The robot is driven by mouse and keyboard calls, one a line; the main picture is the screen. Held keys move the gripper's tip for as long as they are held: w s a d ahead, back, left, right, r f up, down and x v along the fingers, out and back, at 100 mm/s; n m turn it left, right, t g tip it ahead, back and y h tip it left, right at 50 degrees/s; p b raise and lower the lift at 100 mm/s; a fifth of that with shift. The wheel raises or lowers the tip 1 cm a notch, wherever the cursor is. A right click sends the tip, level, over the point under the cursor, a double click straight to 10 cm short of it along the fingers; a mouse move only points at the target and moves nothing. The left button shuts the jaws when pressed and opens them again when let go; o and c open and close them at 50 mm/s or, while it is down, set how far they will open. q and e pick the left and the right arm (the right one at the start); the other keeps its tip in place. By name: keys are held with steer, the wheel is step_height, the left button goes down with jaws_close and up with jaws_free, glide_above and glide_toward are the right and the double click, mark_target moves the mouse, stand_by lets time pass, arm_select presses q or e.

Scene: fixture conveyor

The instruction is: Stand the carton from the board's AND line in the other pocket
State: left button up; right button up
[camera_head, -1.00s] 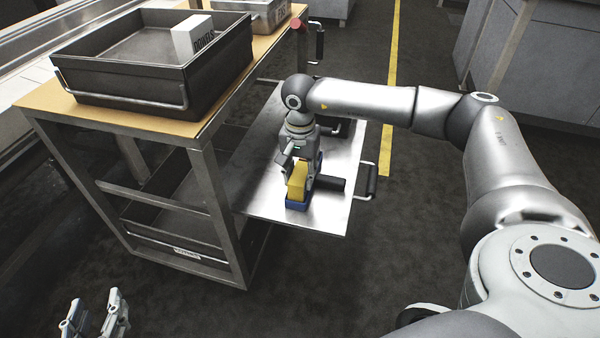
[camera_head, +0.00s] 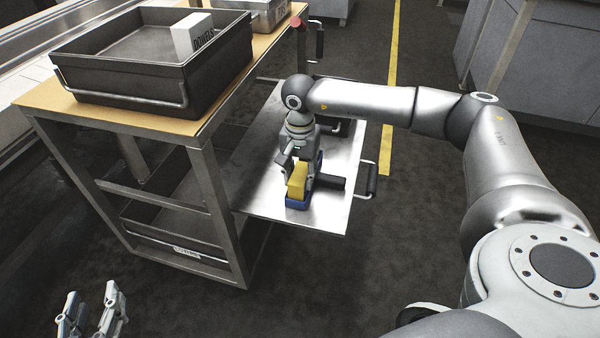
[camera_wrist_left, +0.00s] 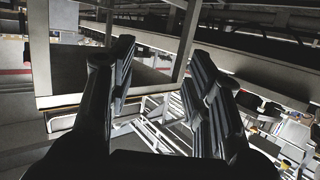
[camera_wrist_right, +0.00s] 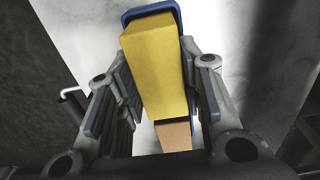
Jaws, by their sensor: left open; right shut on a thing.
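A yellow carton (camera_head: 298,180) stands upright in a blue-rimmed holder (camera_head: 297,204) on the metal shelf plate. My right gripper (camera_head: 298,172) is around the carton from above and shut on it. In the right wrist view the yellow carton (camera_wrist_right: 155,62) is between the fingers, with the blue rim (camera_wrist_right: 129,17) at its far end. A tan block-like face (camera_wrist_right: 174,136) shows beside it; I cannot tell what it is. My left gripper (camera_head: 92,315) is open and empty over the floor at lower left. No board with an AND line is readable.
A black bin (camera_head: 120,97) on the wooden cart top (camera_head: 35,100) holds a white carton (camera_head: 187,38) with dark lettering. The metal plate (camera_head: 262,190) sticks out from the cart, with a dark handle (camera_head: 368,180) at its right edge. The floor in front is clear.

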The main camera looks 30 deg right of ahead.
mark_target(300, 173)
arm_select(q)
steer(key=shift+w+d+r+t+h, duration=0.15)
steer(key=shift+r+t, duration=0.15)
steer(key=shift+r, duration=0.15)
steer(key=shift+w+d+r+t+h, duration=0.15)
steer(key=shift+r+t, duration=0.15)
steer(key=shift+r, duration=0.15)
arm_select(e)
steer(key=shift+f, duration=0.35)
steer(key=o, duration=1.1)
step_height(300, 173, up, 12)
